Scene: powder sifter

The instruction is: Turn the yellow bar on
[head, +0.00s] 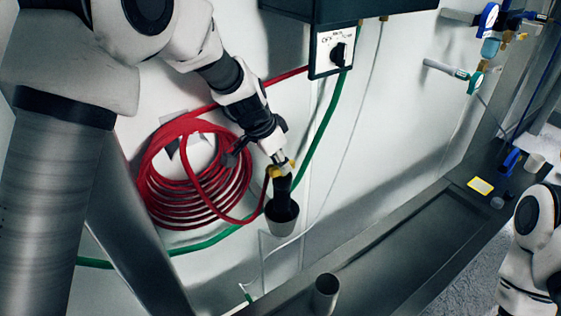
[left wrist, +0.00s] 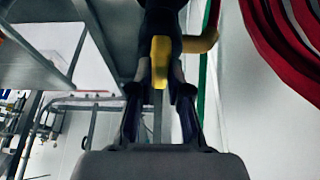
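The yellow bar (head: 283,168) is a small yellow handle on a black fitting (head: 282,187) above a grey cup-like vessel (head: 283,215). My left gripper (head: 280,158) reaches down to it from the upper left. In the left wrist view the yellow bar (left wrist: 160,62) hangs between the fingertips of my left gripper (left wrist: 161,82), one finger on each side. Whether the fingers press on the bar cannot be told. A yellow curved part (left wrist: 201,42) shows just right of it. My right arm shows at the right edge of the head view, its gripper outside the picture.
A coiled red hose (head: 190,200) hangs on the white wall beside my left arm. A green hose (head: 325,125) runs past the fitting. A control box with a black knob (head: 338,54) is above. A metal cup (head: 326,294) stands below, near a long grey trough (head: 420,240).

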